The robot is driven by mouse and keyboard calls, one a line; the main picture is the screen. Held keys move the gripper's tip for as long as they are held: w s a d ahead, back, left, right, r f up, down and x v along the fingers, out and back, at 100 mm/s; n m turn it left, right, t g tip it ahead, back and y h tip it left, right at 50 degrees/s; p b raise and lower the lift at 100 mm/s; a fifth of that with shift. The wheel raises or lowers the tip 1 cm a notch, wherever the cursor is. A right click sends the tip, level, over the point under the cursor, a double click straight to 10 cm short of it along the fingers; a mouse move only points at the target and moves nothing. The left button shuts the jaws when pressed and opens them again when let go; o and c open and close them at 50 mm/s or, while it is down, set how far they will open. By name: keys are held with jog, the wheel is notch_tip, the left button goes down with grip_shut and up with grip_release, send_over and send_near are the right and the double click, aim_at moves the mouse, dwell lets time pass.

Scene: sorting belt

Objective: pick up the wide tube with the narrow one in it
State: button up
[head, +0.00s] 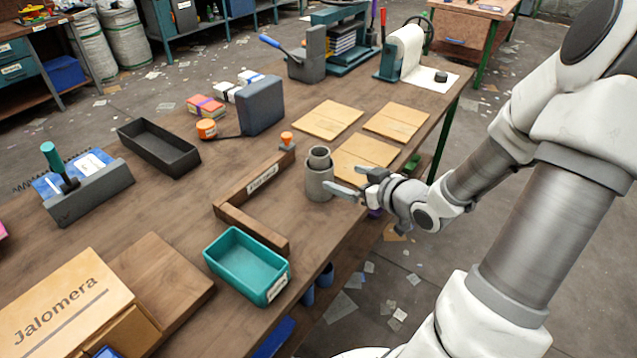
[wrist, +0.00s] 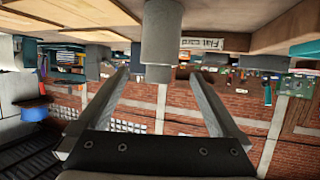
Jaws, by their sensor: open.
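The wide grey tube (head: 317,184) stands upright on the workbench, with the narrower grey tube (head: 319,157) sticking out of its top. My gripper (head: 345,180) is open and empty, close to the tube's right side, level with the wide tube. In the wrist view, which is upside down, the wide tube (wrist: 161,32) and the narrow tube (wrist: 158,73) line up between the spread fingers of my gripper (wrist: 160,78). The tubes look to be just past the fingertips; I cannot tell whether the fingers touch them.
A wooden corner fence (head: 236,208) with a label stands left of the tubes. A teal bin (head: 247,262) lies in front. Thin wooden boards (head: 366,152) lie behind my gripper. An orange-topped block (head: 287,141) is behind the tubes. The bench edge runs close on the right.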

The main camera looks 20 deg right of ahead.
aim_at(320, 178)
jog(key=b+x, duration=0.4)
jog(key=x, duration=1)
jog(key=shift+w+f, duration=0.15)
jog(key=shift+w, duration=0.15)
jog(key=shift+c, duration=0.3)
jog(key=c, duration=1)
